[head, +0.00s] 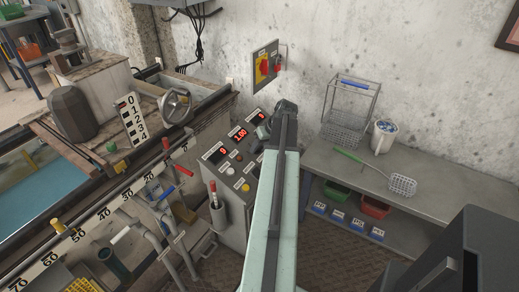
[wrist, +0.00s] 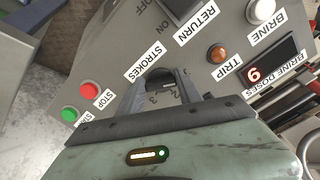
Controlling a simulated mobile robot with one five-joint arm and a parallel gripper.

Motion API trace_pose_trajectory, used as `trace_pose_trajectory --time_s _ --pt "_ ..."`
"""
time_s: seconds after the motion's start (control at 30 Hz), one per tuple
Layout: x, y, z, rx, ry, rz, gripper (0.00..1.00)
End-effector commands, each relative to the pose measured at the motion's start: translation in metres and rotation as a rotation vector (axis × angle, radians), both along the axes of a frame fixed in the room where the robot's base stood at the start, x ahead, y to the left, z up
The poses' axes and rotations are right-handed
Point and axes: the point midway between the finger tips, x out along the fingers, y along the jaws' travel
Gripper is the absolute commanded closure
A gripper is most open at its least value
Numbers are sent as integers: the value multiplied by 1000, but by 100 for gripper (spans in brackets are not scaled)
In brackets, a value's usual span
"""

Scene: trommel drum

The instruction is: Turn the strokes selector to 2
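The control panel (head: 232,152) stands mid-scene, and my gripper (head: 272,124) is at its upper right edge, hiding the strokes selector in the head view. In the wrist view the STROKES label (wrist: 145,62) lies just beyond my gripper (wrist: 166,78). The fingers reach onto the panel there, with a dark shape between their tips that looks like the selector. Small dial digits, seemingly a 2 and a 3, show between the fingers. The selector's pointer is hidden, so its setting cannot be read. Whether the fingers press on it cannot be told.
Red (wrist: 89,90) and green (wrist: 69,114) buttons sit left of my gripper; an amber TRIP lamp (wrist: 217,55) and a brine doses display (wrist: 268,72) sit right. A bench (head: 340,157) with a wire basket (head: 345,125) stands right. A red-yellow switch (head: 263,67) is on the wall.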

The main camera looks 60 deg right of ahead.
Motion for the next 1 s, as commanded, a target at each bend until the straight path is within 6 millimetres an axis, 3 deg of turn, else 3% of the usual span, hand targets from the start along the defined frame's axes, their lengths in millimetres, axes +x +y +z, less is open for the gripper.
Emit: trace_pose_trajectory --time_s 0.03,0.1,0.13,0.57,1.0 --pt "0 0 0 0 0 0 78" --pt "0 0 0 0 0 0 98" --pt "0 0 0 0 0 0 99" --pt "1 2 0 52 0 -96 99" --pt "2 3 0 236 0 -438 99"
